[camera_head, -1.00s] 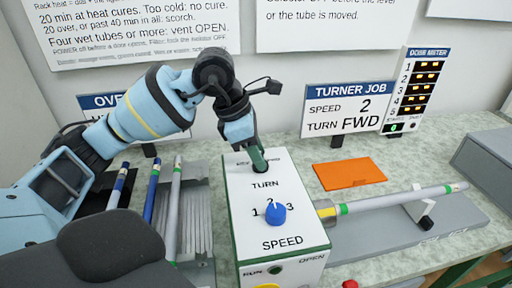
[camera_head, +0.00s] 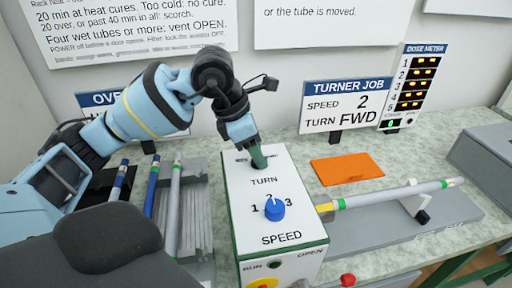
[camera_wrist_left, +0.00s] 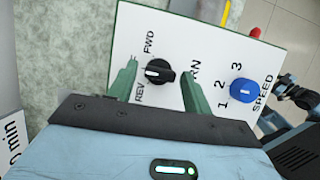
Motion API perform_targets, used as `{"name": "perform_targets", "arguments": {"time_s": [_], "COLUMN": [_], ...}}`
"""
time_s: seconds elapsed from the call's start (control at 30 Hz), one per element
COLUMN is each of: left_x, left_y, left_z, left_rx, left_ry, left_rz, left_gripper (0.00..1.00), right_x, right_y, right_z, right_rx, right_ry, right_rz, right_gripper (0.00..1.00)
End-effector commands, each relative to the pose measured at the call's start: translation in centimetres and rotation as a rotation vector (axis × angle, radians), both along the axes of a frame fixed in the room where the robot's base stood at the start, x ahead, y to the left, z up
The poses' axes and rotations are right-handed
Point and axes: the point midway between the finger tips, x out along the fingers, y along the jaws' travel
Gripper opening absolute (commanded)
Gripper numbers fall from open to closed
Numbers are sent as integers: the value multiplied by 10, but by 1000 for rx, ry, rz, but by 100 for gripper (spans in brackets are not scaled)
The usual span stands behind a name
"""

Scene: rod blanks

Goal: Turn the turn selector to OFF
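The turn selector (camera_wrist_left: 160,72) is a black knob with a white pointer line on the white control box (camera_head: 240,205). In the left wrist view its pointer faces left, between the FWD and REV labels. No OFF label shows there; a finger covers part of that area. My left gripper (camera_wrist_left: 160,78) has its two green fingers apart, one on each side of the knob, with small gaps visible. In the head view the left gripper (camera_head: 259,160) is at the box's upper end and hides the selector. My right gripper is not in view.
The blue speed knob (camera_head: 274,210) sits just below the selector and points to 2. A turner job sign (camera_head: 346,105) reads speed 2, turn FWD. An orange mat (camera_head: 346,168) and a grey tube (camera_head: 395,195) lie right of the box; several rods (camera_head: 152,190) lie left.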

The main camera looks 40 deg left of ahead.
Motion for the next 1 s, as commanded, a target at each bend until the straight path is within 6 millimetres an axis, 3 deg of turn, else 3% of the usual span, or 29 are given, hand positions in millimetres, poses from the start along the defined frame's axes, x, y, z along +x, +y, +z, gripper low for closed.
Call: {"name": "perform_targets", "arguments": {"time_s": [0.37,0.8,1.0], "left_x": [0,-18,-22], "left_y": [1,16,19], "left_z": [3,60,72], "left_rx": [-1,-1,-1], "left_ry": [-2,-3,-2], "left_rz": [0,1,0], "left_gripper": [56,56,56], "right_x": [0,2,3], "right_y": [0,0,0], "right_z": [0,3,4], "right_rx": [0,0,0], "right_ry": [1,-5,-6], "right_rz": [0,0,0], "right_gripper": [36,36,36]}}
